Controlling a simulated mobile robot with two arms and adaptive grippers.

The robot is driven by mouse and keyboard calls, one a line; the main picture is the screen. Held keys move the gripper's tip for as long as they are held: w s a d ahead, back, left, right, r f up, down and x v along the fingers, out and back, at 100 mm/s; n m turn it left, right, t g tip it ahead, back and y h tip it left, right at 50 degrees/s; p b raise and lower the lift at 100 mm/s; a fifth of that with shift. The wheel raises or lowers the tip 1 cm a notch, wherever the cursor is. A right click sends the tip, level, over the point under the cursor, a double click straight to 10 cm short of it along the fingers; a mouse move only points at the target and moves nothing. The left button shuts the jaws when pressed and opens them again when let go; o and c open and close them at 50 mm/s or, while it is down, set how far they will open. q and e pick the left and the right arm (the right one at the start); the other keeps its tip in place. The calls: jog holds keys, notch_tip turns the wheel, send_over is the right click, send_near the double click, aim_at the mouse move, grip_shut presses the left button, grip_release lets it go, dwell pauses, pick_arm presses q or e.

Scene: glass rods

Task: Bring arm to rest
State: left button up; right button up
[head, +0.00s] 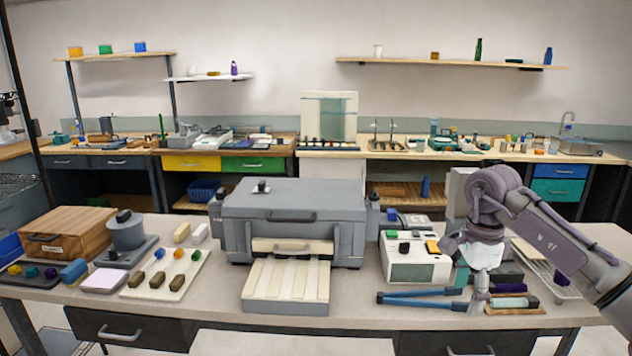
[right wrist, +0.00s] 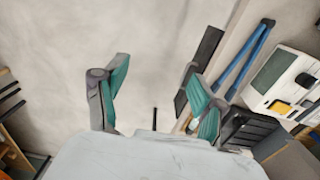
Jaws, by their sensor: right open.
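My right arm (head: 545,235) comes in from the right in the head view and bends down over the right part of the front table. My right gripper (head: 473,284) points down near the table's front edge. In the right wrist view its two teal-padded fingers (right wrist: 158,78) stand wide apart with nothing between them. A long blue two-legged tool (head: 425,295) lies just left of the gripper in the head view; it also shows in the right wrist view (right wrist: 246,60). My left gripper is not in view.
A large grey machine (head: 295,212) with a cream slotted tray (head: 287,285) stands mid-table. A white device (head: 412,265) with coloured buttons is left of my right gripper. A wooden-edged tray (head: 515,309) lies right of it. A wooden box (head: 68,231) stands at the left.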

jog(key=w+a+f+m+t+y, duration=0.1)
jog(key=w+a+f+m+y, duration=0.1)
jog(key=a+f+m+y, duration=1.05)
jog(key=a+f+m+t, duration=0.2)
jog(key=f+m+t, duration=0.4)
jog(key=f, duration=0.4)
jog(key=a+f+m+t, duration=0.2)
jog(key=f+m+t, duration=0.2)
jog(key=f+m, duration=0.5)
jog(key=s+d+f+m+g+h, duration=0.1)
jog(key=s+d+f+m+h, duration=0.55)
jog(key=f, duration=0.65)
jog(key=s+d+f+m+h, duration=0.3)
jog(key=s+f+m, duration=0.5)
jog(key=s+f, duration=0.35)
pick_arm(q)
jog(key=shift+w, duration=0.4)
pick_arm(e)
jog(key=s+f+m+g+h, duration=0.1)
jog(key=s+f+m+g, duration=0.2)
jog(key=s, duration=0.8)
jog(key=s+d+f+m+g+h, duration=0.1)
jog(key=s+f+m+g, duration=0.2)
jog(key=s, duration=0.9)
jog(key=s+d+f+m+g+h, duration=0.1)
jog(key=s+f+m+g, duration=0.2)
jog(key=s+f, duration=0.4)
jog(key=s, duration=0.4)
jog(key=shift+s, duration=0.4)
